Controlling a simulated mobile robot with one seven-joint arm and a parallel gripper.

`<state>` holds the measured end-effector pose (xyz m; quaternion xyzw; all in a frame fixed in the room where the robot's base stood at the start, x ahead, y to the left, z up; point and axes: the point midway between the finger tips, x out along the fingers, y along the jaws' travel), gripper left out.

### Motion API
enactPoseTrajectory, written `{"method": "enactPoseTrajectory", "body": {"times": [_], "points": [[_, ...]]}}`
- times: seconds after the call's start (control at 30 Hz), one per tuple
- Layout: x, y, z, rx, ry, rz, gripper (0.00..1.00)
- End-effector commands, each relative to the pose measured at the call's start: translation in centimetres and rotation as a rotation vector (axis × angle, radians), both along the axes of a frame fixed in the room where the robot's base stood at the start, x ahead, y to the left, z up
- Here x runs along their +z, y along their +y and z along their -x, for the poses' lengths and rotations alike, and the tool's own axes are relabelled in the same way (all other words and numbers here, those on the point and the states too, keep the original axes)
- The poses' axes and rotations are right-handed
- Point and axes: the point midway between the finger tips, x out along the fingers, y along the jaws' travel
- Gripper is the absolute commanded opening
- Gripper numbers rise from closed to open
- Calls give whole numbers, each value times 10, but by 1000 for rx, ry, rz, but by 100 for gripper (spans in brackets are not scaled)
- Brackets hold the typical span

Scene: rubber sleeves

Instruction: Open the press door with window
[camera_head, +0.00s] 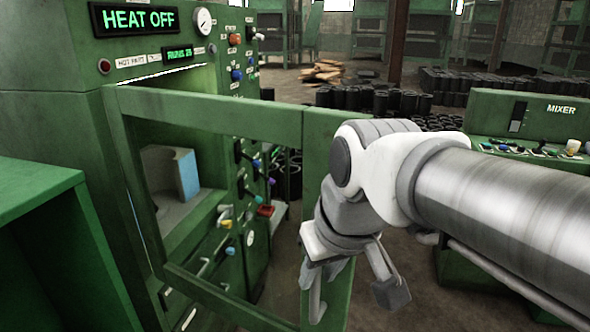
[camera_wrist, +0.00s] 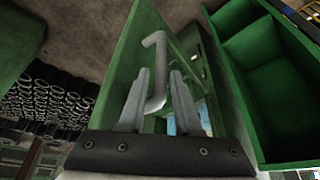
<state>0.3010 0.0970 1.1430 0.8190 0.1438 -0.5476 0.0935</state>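The press door with window (camera_head: 215,115) is a green frame around a large opening. It stands swung out from the press (camera_head: 60,110), and the interior shows through it. A grey bent bar handle (camera_wrist: 157,65) is on the door's green face in the wrist view. My gripper (camera_wrist: 160,75) is at this handle, with one finger on each side of it. Gaps show between the bar and the fingers, so it looks open around the handle. In the head view my gripper (camera_head: 345,290) is by the door's right edge, and my wrist partly hides the fingers and handle.
A green open cabinet (camera_head: 40,235) stands at the left. The mixer panel (camera_head: 530,130) is at the right. Several stacks of black sleeves (camera_head: 375,98) stand on the floor behind. The press control panel (camera_head: 240,150) shows behind the door. Some floor is clear around my arm.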

Motion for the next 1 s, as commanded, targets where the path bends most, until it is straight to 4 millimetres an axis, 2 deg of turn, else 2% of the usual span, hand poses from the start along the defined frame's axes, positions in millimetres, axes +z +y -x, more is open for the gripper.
{"method": "enactPoseTrajectory", "body": {"times": [0.03, 0.2, 0.3, 0.5, 0.7, 1.0], "points": [[16, -2, 4, 0, -6, -1, 32], [55, -7, 19, 1, -6, -1, 32], [76, -10, 28, 1, -6, -1, 32], [105, -15, 39, 0, -3, 0, 32], [115, -17, 44, 0, 0, 1, 32], [115, -17, 45, -1, 0, 1, 32]]}}
